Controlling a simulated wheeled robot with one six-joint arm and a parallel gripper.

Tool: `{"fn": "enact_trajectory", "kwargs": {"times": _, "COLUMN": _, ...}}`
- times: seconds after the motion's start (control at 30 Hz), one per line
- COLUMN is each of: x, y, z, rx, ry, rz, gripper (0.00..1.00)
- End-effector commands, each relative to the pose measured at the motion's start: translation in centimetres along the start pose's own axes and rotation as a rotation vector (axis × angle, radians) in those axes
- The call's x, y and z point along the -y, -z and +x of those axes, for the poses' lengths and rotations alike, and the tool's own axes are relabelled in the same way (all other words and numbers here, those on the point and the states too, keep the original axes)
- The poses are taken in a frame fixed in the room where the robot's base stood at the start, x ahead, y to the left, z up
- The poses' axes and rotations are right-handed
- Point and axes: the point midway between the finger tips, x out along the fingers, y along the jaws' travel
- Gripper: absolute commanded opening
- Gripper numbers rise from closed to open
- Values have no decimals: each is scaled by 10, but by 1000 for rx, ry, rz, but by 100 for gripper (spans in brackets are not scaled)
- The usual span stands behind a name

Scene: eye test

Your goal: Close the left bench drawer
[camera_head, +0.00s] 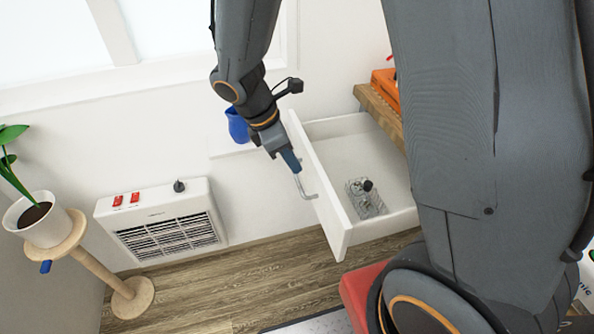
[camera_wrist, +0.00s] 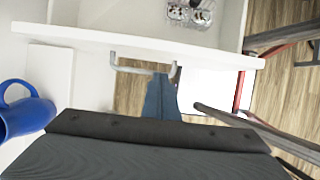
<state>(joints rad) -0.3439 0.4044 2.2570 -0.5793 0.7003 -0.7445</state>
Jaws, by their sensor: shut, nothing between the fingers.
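The white bench drawer (camera_head: 326,196) stands pulled out under the wooden bench top, with its inside open to view. A clear container with small dark items (camera_head: 366,197) lies in it. The grey bar handle (camera_head: 306,188) is on the drawer's front face. My gripper (camera_head: 291,162) is shut and empty, in front of that face at the upper end of the handle. In the wrist view, the closed blue fingers (camera_wrist: 162,98) reach the handle (camera_wrist: 140,70) below the drawer's front edge (camera_wrist: 90,38). I cannot tell whether they touch it.
A blue mug (camera_head: 238,126) stands on a white ledge left of the drawer. A white heater (camera_head: 165,220) is by the wall, and a potted plant (camera_head: 38,218) is on a stand at the far left. A red surface (camera_head: 358,292) is below the drawer. Wooden floor (camera_head: 262,278) is free between.

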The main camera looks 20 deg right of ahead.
Motion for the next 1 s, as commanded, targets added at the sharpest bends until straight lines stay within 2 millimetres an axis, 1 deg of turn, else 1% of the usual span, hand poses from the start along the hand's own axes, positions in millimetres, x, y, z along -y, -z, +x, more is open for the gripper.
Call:
{"fn": "enact_trajectory", "kwargs": {"times": 0.03, "x": 1, "y": -1, "z": 8, "rx": 0, "ry": 5, "rz": 0, "gripper": 0}}
{"fn": "enact_trajectory", "kwargs": {"times": 0.3, "x": 2, "y": 0, "z": 56, "rx": -1, "ry": 5, "rz": 2, "gripper": 0}}
{"fn": "enact_trajectory", "kwargs": {"times": 0.5, "x": 2, "y": 0, "z": 79, "rx": -1, "ry": 4, "rz": 5, "gripper": 0}}
{"fn": "enact_trajectory", "kwargs": {"times": 0.7, "x": 1, "y": 0, "z": 86, "rx": -3, "ry": 1, "rz": 5, "gripper": 0}}
{"fn": "enact_trajectory", "kwargs": {"times": 1.0, "x": 1, "y": 0, "z": 86, "rx": -3, "ry": 1, "rz": 5, "gripper": 0}}
